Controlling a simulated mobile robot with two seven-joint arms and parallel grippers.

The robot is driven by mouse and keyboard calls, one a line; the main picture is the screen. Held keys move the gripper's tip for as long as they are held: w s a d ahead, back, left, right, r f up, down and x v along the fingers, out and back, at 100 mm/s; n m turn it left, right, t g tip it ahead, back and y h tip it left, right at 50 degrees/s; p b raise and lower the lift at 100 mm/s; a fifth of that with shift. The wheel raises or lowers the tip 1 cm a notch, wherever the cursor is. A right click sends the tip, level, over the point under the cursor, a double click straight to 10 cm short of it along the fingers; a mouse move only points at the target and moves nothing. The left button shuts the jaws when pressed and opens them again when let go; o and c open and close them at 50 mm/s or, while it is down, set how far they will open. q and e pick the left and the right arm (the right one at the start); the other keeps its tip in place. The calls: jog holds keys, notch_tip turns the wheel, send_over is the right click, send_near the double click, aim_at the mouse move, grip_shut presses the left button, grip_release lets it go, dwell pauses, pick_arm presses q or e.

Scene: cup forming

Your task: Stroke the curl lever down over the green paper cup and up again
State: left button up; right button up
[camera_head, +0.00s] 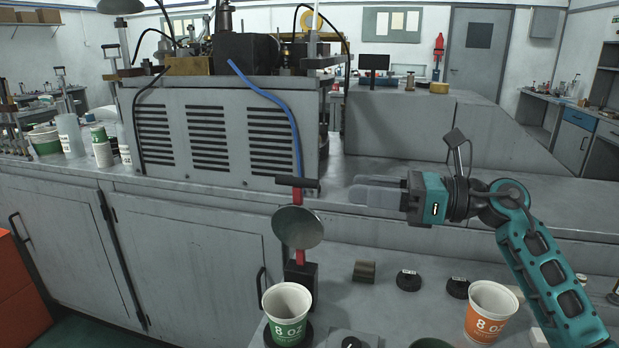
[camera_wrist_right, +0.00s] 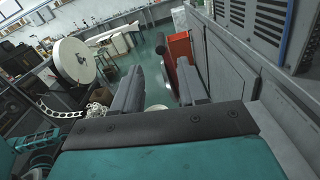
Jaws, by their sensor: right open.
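The curl lever (camera_head: 299,195) stands raised, a red bar with a black crossbar handle at its top and a grey round disc (camera_head: 298,228) below the handle. The green paper cup (camera_head: 288,325) stands upright on a dark round base below the disc, with a gap between them. My right gripper (camera_head: 360,190) is open and empty, pointing left, a short way to the right of the lever handle and apart from it. Its two fingers also show in the right wrist view (camera_wrist_right: 160,90). My left gripper is out of view.
An orange paper cup (camera_head: 490,312) stands at the right of the bench. Two dark knobs (camera_head: 408,280) and a brown cylinder (camera_head: 364,271) lie between the cups. A large grey vented machine (camera_head: 220,135) stands behind, with a blue hose on its front.

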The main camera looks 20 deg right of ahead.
aim_at(308, 183)
jog(key=p+x, duration=0.1)
jog(key=x, duration=0.9)
jog(key=shift+p, duration=0.4)
jog(key=shift+d, duration=0.1)
grip_shut()
